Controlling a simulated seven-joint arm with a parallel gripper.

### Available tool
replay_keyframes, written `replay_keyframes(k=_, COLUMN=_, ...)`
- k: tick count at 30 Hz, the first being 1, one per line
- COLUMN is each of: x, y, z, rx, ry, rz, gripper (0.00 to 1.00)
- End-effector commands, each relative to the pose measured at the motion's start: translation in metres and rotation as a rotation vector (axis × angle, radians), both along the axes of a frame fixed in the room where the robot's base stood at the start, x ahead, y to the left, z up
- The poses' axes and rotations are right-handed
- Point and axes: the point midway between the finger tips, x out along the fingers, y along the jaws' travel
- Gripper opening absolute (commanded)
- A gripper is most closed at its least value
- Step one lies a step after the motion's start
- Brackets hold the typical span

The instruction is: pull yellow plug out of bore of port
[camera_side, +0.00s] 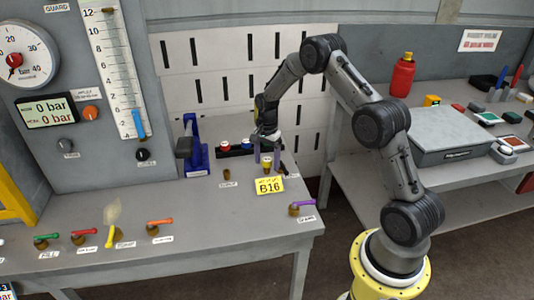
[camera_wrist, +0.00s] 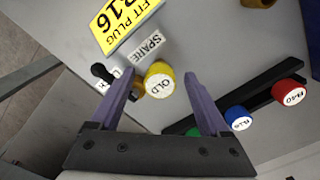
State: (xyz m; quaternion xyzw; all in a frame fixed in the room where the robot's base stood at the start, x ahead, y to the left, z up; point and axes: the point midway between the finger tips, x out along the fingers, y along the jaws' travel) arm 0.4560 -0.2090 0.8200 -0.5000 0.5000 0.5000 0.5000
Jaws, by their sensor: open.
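The yellow plug (camera_wrist: 159,80), marked OLD on its round end, sits in a brass port (camera_wrist: 138,91) on the grey bench. It also shows as a small yellow spot under my gripper in the side view (camera_side: 267,163). My gripper (camera_wrist: 160,77) is open, with one purple finger on each side of the plug in the wrist view. Gaps show between the plug and both fingers there, and nothing is held. In the side view my gripper (camera_side: 267,156) points down over the port. The bore is hidden by the plug.
A black rack (camera_wrist: 262,99) with red, blue and green caps stands close by. A black handle (camera_wrist: 103,72) is beside the port. A blue device (camera_side: 195,147) stands left; several coloured valve handles line the bench front.

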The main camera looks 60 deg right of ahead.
Motion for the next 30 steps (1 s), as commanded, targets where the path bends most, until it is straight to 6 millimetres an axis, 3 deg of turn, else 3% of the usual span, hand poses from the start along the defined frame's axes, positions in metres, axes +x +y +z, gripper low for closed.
replay_keyframes(k=9, x=0.0001, y=0.0000, z=-0.0024, rx=0.000, ry=0.000, rz=0.000, gripper=0.80)
replay_keyframes(k=23, x=0.0001, y=0.0000, z=-0.0022, rx=0.000, ry=0.000, rz=0.000, gripper=0.00)
replay_keyframes(k=24, x=0.0001, y=0.0000, z=-0.0021, rx=0.000, ry=0.000, rz=0.000, gripper=0.00)
replay_keyframes(k=25, x=0.0001, y=0.0000, z=-0.0021, rx=0.000, ry=0.000, rz=0.000, gripper=0.42)
replay_keyframes(k=30, x=0.0001, y=0.0000, z=-0.0020, rx=0.000, ry=0.000, rz=0.000, gripper=0.12)
